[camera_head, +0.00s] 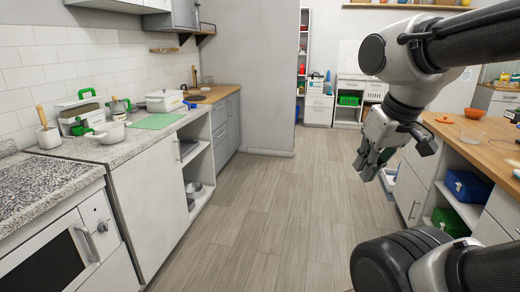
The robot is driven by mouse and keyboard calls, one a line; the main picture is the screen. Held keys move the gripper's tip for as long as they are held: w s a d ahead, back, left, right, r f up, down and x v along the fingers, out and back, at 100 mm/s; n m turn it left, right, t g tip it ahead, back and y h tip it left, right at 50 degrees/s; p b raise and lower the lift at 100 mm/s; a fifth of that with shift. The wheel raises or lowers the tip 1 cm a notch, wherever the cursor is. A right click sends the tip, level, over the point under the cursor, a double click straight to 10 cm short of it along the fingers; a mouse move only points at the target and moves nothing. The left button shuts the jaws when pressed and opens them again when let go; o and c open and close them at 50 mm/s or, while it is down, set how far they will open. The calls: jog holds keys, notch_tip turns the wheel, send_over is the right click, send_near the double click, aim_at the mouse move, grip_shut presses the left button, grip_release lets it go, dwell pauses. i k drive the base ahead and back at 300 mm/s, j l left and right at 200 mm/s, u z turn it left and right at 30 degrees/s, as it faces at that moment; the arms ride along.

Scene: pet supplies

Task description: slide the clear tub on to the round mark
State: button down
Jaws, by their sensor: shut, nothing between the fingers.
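My gripper (373,168) hangs at the right of the view, over the floor beside the wooden counter (446,133). It is shut and empty, apart from everything. A small, see-through tub-like thing (472,135) stands on that counter, to the right of my gripper; it is faint, and I cannot be sure that it is the clear tub. A flat orange round patch (444,120) lies on the counter to its upper left; it may be the round mark, but it is too small to tell.
An orange bowl (474,113) stands behind the see-through thing. Under the wooden counter, open shelves hold a blue box (467,186) and a green box (450,222). A grey counter (115,150) with pots runs along the left. The wood floor (255,215) between is clear.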

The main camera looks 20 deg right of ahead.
aim_at(471, 135)
jog(key=i+l+z, duration=0.15)
jog(key=i+z, duration=0.3)
jog(key=i, duration=0.25)
jog(key=i+j+z, duration=0.1)
jog(key=i+z, duration=0.35)
jog(key=i, duration=0.25)
jog(key=i+z, duration=0.8)
jog(key=i+j+z, duration=0.3)
jog(key=i+z, duration=0.15)
jog(key=i+j+z, duration=0.15)
jog(key=i+z, duration=0.15)
jog(key=i+j+z, duration=0.2)
jog(key=z, duration=0.15)
jog(key=i, duration=0.15)
